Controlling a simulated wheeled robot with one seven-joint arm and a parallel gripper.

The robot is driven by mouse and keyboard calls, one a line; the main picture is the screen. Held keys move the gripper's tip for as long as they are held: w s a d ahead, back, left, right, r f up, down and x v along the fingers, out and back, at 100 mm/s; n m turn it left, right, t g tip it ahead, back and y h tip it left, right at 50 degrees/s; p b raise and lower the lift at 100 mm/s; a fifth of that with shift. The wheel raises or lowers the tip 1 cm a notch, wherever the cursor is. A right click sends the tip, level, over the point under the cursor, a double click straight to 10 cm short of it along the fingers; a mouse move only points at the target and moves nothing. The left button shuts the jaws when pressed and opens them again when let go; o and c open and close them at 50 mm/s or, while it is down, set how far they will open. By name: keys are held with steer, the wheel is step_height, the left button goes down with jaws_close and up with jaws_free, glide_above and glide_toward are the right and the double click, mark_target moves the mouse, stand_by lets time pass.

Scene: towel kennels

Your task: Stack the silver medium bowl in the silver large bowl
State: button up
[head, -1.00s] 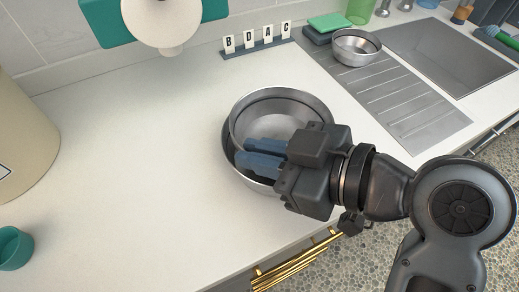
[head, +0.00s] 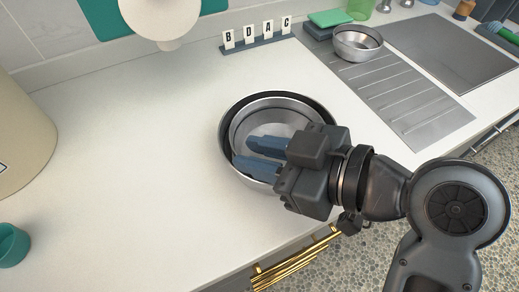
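The silver large bowl (head: 226,138) stands on the white worktop near its front edge. The silver medium bowl (head: 265,104) sits inside it, its rim within the large bowl's rim and a dark gap showing between them at the back. My gripper (head: 251,154) reaches in from the right, over the near side of both bowls. Its two blue fingers are spread apart, with bowl metal visible between them. The gripper hides the right and near parts of both rims.
A smaller silver bowl (head: 357,43) stands on the grooved drainer at the back right, beside a green sponge (head: 330,18). A letter rack (head: 257,41) stands by the wall. A teal cup (head: 12,246) is at the far left. The worktop left of the bowls is clear.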

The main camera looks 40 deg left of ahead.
steer(key=shift+o, duration=1)
steer(key=shift+r+p, duration=0.5)
steer(key=shift+r, duration=0.05)
steer(key=shift+w+d+r, duration=0.1)
steer(key=shift+d+r, duration=0.15)
steer(key=shift+d, duration=0.05)
steer(key=v, duration=1.1)
steer(key=shift+d, duration=0.15)
steer(key=shift+f, duration=0.1)
